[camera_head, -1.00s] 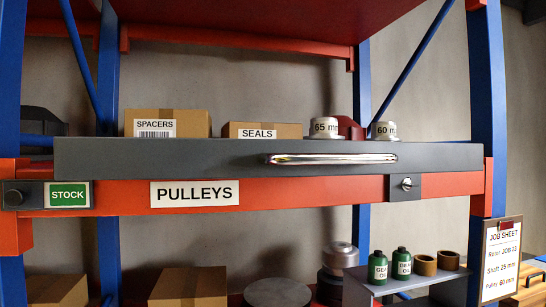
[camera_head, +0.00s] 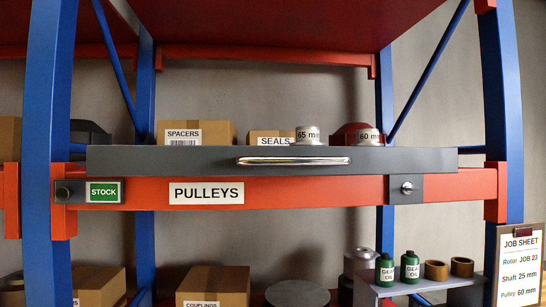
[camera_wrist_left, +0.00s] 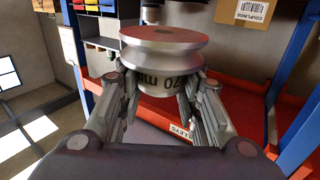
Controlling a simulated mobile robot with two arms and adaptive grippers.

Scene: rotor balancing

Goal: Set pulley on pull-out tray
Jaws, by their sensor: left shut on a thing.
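A metal pulley (camera_wrist_left: 160,50) fills the top middle of the left wrist view. Its label is upside down and seems to read 70 mm. My left gripper (camera_wrist_left: 158,92) is shut on it, fingers on both sides of its lower part. The pull-out tray (camera_head: 180,159) is a dark grey drawer with a chrome handle (camera_head: 294,161), above the PULLEYS label (camera_head: 206,193). A 65 mm pulley (camera_head: 308,136) and a 60 mm pulley (camera_head: 369,138) stand in or behind it, their lower parts hidden by its front. Neither gripper shows in the head view.
SPACERS (camera_head: 197,132) and SEALS (camera_head: 271,137) cartons stand behind the tray front. Blue uprights (camera_head: 66,100) flank the bay, and a red shelf (camera_head: 260,20) lies above. Green oil bottles (camera_head: 410,267) stand below right, near a job sheet (camera_head: 519,265) listing pulley 60 mm.

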